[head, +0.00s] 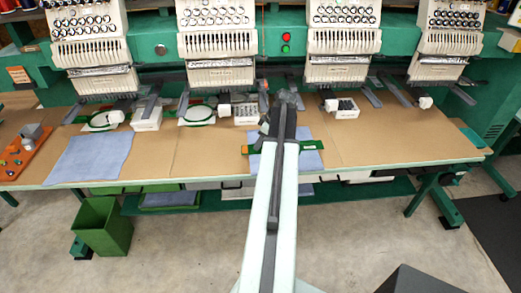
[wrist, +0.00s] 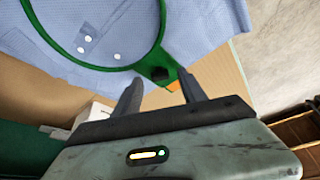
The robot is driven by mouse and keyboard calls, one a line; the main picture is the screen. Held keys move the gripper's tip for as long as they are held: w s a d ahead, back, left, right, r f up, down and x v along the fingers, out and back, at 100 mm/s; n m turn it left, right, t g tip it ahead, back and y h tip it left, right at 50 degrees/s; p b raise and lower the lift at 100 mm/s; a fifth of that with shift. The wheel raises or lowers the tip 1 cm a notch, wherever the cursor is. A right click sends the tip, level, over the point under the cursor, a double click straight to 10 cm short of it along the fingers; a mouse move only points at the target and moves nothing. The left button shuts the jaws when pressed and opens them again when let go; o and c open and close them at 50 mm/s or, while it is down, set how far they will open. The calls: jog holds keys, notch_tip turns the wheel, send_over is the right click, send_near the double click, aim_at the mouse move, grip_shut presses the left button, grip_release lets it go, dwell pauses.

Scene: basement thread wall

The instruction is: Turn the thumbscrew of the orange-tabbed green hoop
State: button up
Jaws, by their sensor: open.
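The green hoop (wrist: 164,25) holds light blue cloth with white buttons in the wrist view. Its dark thumbscrew (wrist: 158,74) sits at the hoop's near edge, with the orange tab (wrist: 173,86) just beside it. My gripper (wrist: 160,77) is open, with one finger on each side of the thumbscrew. I see no clear contact between fingers and screw. In the head view my gripper (head: 288,97) is over the table's middle, and my arm hides much of what lies under it. I cannot make out the thumbscrew there.
The brown table (head: 375,145) runs under several cream embroidery heads (head: 217,70). White boxes (head: 343,108) and another green-rimmed hoop (head: 197,114) stand near the machine. A blue cloth (head: 88,158) and orange board (head: 22,155) lie left. A green bin (head: 103,225) stands on the floor.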

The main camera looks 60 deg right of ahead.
jog(key=shift+w+f, duration=0.2)
jog(key=shift+f, duration=0.5)
jog(key=shift+r, duration=0.15)
jog(key=shift+c, duration=0.3)
grip_shut()
jog(key=shift+a+m, duration=0.1)
jog(key=shift+m, duration=0.3)
jog(key=m, duration=0.1)
jog(key=m+h, duration=0.1)
jog(key=m, duration=0.1)
jog(key=m+h, duration=0.1)
jog(key=shift+a+m, duration=0.3)
jog(key=m, duration=0.2)
jog(key=m+g+h, duration=0.1)
jog(key=m, duration=0.1)
jog(key=m+h, duration=0.1)
jog(key=m, duration=0.1)
jog(key=shift+w+a+g, duration=0.1)
jog(key=shift+w+g, duration=0.15)
jog(key=shift+g, duration=0.05)
jog(key=shift+m, duration=0.4)
